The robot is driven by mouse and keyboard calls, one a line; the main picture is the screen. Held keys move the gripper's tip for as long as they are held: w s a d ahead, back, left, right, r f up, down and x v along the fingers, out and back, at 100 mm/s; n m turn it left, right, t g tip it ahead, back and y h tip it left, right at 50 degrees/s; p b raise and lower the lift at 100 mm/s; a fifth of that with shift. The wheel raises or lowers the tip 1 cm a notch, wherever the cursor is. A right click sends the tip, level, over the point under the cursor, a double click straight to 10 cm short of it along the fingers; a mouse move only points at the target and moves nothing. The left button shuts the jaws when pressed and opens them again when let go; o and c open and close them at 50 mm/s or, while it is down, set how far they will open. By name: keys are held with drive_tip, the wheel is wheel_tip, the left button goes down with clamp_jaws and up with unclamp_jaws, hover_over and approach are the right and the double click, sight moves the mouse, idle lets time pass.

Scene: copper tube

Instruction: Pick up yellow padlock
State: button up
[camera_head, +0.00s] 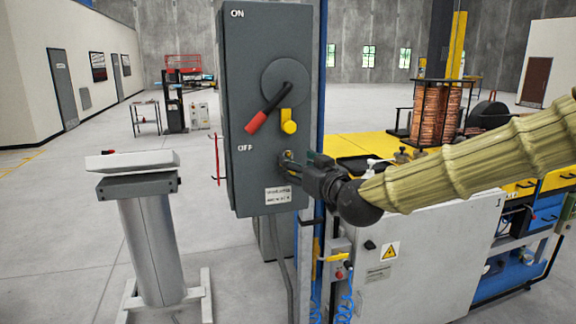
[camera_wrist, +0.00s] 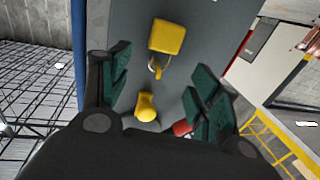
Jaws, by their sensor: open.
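The yellow padlock (camera_wrist: 167,37) shows in the wrist view, against the grey face of the switch box. Nothing is held. In the head view my gripper (camera_head: 291,167) is close to the box front, below the yellow knob (camera_head: 289,127); there the padlock is mostly hidden and hard to make out.
The grey switch box (camera_head: 247,160) carries a lever with a red grip (camera_head: 256,122), just left of the knob. The red grip also shows in the wrist view (camera_wrist: 182,128), near the right finger. A blue post (camera_head: 322,60) stands right of the box. A grey pedestal (camera_head: 150,245) stands left.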

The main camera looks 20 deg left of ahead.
sight(290, 155)
drive_tip(key=shift+p+x, duration=1.35)
drive_tip(key=shift+x, duration=1)
drive_tip(key=c, duration=1.2)
